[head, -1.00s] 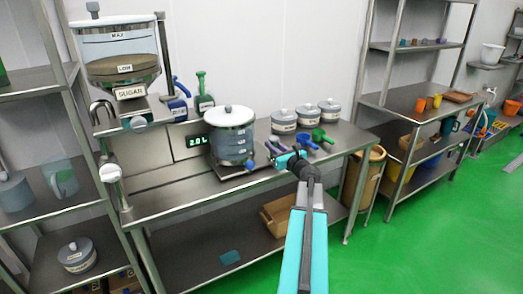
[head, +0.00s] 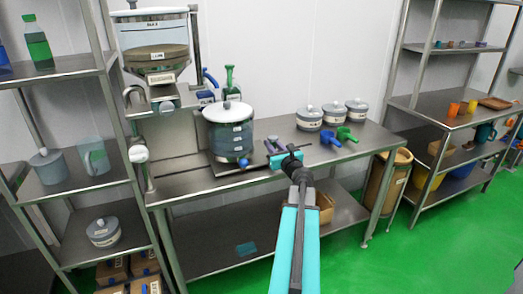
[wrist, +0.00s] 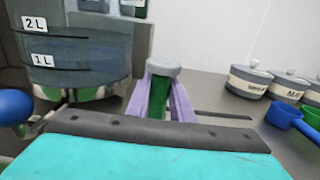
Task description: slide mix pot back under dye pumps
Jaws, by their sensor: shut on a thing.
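The mix pot (head: 229,133) is a grey-blue see-through pot with a white lid. It stands upright on a dark plate on the steel bench. Its 2 L and 1 L marks show at left in the wrist view (wrist: 95,62), with a blue knob (wrist: 12,106) low in front. The blue dye pump (head: 207,92) and green dye pump (head: 231,84) are just behind the pot. My gripper (head: 272,146) is at the pot's right side. In the wrist view its purple fingers (wrist: 160,103) close around a green, grey-capped upright, seemingly the pot's handle; its join is hidden.
The sugar hopper (head: 155,50) stands left of the pot. Several small lidded pots (head: 332,112), a blue scoop (head: 330,137) and a green scoop (head: 347,134) lie to the right. Bare bench (head: 290,130) lies between them and the pot.

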